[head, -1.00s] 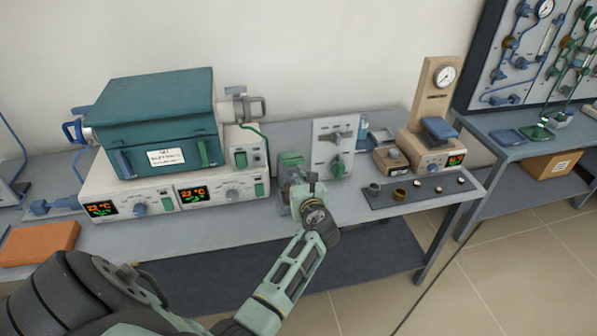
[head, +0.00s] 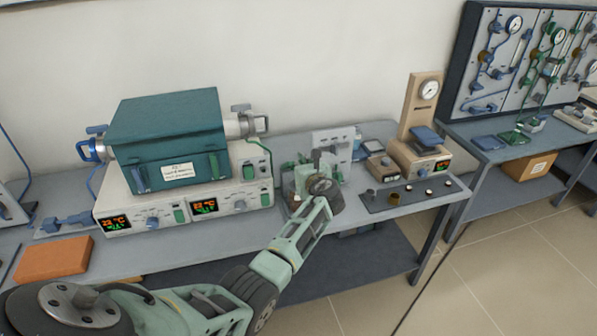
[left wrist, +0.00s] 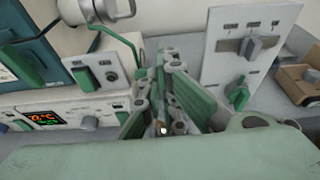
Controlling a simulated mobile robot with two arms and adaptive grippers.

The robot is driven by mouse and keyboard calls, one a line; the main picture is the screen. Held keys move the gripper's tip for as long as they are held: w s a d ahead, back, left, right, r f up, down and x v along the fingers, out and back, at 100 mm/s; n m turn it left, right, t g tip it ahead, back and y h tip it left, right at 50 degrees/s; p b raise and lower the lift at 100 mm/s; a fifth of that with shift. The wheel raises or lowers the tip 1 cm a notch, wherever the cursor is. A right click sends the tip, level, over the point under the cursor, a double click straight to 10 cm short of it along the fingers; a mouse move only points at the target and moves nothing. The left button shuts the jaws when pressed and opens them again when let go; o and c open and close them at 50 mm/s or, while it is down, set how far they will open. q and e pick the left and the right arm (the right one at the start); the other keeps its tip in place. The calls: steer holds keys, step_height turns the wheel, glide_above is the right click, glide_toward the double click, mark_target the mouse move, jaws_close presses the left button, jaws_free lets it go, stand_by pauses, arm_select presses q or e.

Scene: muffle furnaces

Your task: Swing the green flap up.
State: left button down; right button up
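My right gripper is not in view.
A teal furnace (head: 165,135) on a white control unit (head: 125,207) stands to the left. A white panel with a green knob (left wrist: 238,92) stands just behind the gripper. A dark tray with small parts (head: 413,196) and a beige gauge stand (head: 418,105) are to the right.

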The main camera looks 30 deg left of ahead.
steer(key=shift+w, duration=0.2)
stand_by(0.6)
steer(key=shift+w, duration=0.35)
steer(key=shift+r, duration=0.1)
